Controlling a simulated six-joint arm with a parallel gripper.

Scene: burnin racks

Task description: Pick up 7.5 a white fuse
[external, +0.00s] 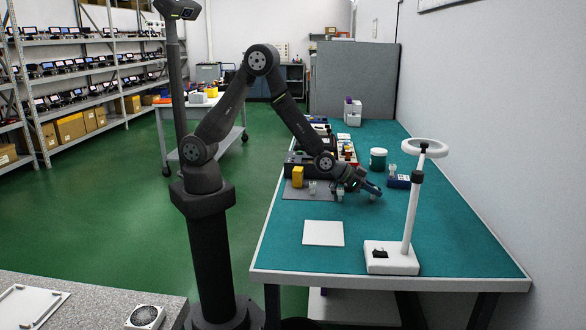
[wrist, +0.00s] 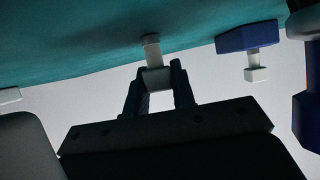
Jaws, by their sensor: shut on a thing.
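In the wrist view my gripper (wrist: 157,68) has a finger on each side of a small whitish piece, the white fuse (wrist: 156,80), and is shut on it. A paler grey stem runs from the piece to the teal surface. The camera looks from low down, with the teal bench at the picture's top. In the external view my gripper (external: 372,189) is low over the bench, and a small pale translucent piece (external: 373,198) shows at its tip. The marking 7.5 is not readable in either view.
A blue block (external: 399,181) with a pale piece stands right of my gripper; it also shows in the wrist view (wrist: 247,37). A yellow block (external: 298,176) is on the grey mat. A ring lamp (external: 410,210) stands at right front, beside a white plate (external: 323,233).

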